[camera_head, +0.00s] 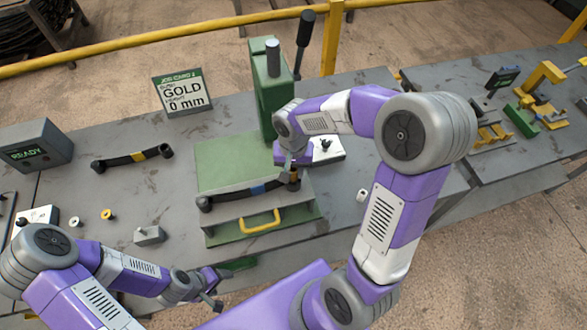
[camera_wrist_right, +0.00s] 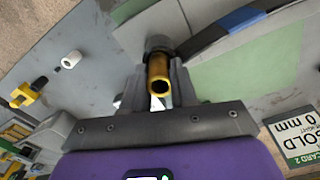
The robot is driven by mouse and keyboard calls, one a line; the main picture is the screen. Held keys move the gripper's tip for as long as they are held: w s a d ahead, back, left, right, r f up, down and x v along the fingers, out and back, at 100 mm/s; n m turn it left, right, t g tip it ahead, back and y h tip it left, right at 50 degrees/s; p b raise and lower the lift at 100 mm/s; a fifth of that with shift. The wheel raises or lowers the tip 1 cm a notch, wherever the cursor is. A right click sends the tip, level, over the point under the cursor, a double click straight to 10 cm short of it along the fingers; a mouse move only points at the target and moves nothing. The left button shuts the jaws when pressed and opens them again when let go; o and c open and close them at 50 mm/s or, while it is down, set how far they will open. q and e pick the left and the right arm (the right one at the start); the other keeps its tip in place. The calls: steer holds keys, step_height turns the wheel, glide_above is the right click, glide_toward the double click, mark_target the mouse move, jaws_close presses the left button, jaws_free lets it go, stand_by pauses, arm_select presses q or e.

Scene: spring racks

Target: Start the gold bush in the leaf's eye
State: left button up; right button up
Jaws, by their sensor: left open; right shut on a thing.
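The leaf (camera_head: 235,193), a dark bar with a blue band, lies on the green press bed. It also shows in the wrist view (camera_wrist_right: 200,38). Its right-hand eye (camera_wrist_right: 158,43) is just beyond my right gripper. My right gripper (camera_wrist_right: 158,88) is shut on the gold bush (camera_wrist_right: 159,68), a hollow tube lined up with the eye. The bush's far end meets the eye; how far it is inside is hidden. In the head view my right gripper (camera_head: 293,163) is over the leaf's right end. My left gripper (camera_head: 213,289) is open and empty, near the table's front edge.
The green press (camera_head: 271,92) with its lever stands behind the leaf. A second leaf (camera_head: 118,161) with a yellow band, a loose gold bush (camera_head: 107,214), a pale bush (camera_head: 75,221) and a grey block (camera_head: 149,236) lie left. A card (camera_head: 183,92) reads GOLD 0 mm.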

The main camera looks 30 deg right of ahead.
steer(key=shift+f+b, duration=0.3)
steer(key=shift+f, duration=0.15)
steer(key=o, duration=1.4)
steer(key=shift+o, duration=0.2)
steer(key=shift+r, duration=0.1)
step_height(320, 180, up, 7)
steer(key=p, duration=0.5)
steer(key=shift+s, duration=0.1)
